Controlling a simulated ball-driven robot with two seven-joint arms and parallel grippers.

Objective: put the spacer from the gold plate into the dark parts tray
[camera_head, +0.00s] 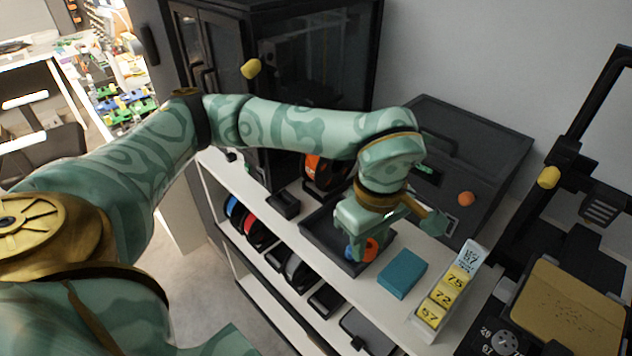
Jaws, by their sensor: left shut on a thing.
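The dark parts tray (318,232) lies on the white shelf top at the middle. My left gripper (361,249) points down over the tray's right part, shut on a small piece that its fingers largely hide. An orange piece (372,250) shows right beside the fingertips and is probably the spacer. A blue piece (349,253) shows on their other side. I cannot tell whether these pieces touch the tray floor. The gold plate (570,312) is at the lower right, with no loose part seen on it. My right gripper is not in view.
A teal box (402,273) and a yellow number block (440,300) stand right of the tray. A dark box (468,150) is behind, and a dark cabinet (320,60) stands at the back. A black frame (585,130) rises at right.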

